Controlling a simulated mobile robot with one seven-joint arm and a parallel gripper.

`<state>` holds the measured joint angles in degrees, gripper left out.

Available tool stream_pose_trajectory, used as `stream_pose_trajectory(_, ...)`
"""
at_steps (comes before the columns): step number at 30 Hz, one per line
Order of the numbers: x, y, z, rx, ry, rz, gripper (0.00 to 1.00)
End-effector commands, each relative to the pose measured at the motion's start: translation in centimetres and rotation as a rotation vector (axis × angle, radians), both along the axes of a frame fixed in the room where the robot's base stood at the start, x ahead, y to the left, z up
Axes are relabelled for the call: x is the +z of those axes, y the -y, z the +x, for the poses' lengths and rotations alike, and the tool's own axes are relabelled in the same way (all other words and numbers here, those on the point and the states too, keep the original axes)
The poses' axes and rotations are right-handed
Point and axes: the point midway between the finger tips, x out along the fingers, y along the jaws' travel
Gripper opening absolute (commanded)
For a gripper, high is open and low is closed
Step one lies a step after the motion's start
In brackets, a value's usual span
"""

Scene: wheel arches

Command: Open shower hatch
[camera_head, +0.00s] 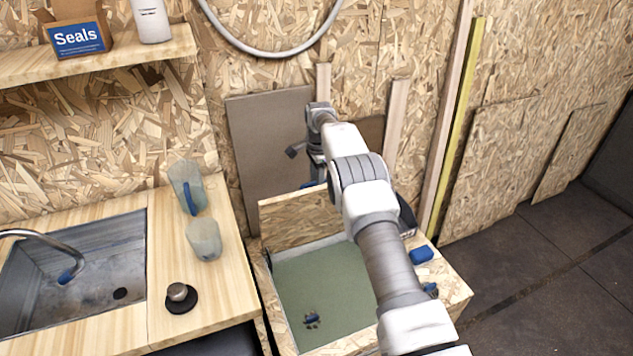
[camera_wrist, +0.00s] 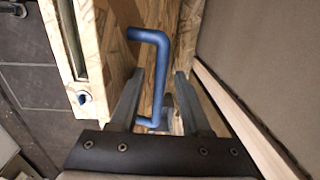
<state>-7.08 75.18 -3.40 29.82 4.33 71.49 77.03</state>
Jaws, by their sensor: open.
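A box with a green-grey floor (camera_head: 320,285) has a wood-chip panel (camera_head: 290,213) standing upright at its back, which appears to be the shower hatch. A blue bent handle (camera_wrist: 163,85) shows in the wrist view, beside a wood-chip panel edge (camera_wrist: 92,60). A small blue part (camera_head: 308,185) at the panel's top edge appears to be the same handle. My gripper (camera_wrist: 158,74) is open, with one finger on each side of the handle and visible gaps to it. In the head view my arm hides the gripper's fingertips and the right part of the panel.
A counter with a sink (camera_head: 75,275), clear cups (camera_head: 187,186) and a dark knob (camera_head: 180,295) stands at left. A brown board (camera_head: 262,150) leans behind the box. Blue items (camera_head: 421,254) lie on the box's right rim. The floor (camera_head: 535,260) at right is clear.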

Motion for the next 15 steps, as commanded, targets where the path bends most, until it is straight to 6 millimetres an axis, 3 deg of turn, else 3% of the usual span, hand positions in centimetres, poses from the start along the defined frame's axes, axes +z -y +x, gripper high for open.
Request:
stream_pose_trajectory(7,2.7,0.1,0.0,0.000,0.004,0.000,0.47)
stream_pose_trajectory(15,9.3,0.2,-0.4,0.000,0.004,0.000,0.47)
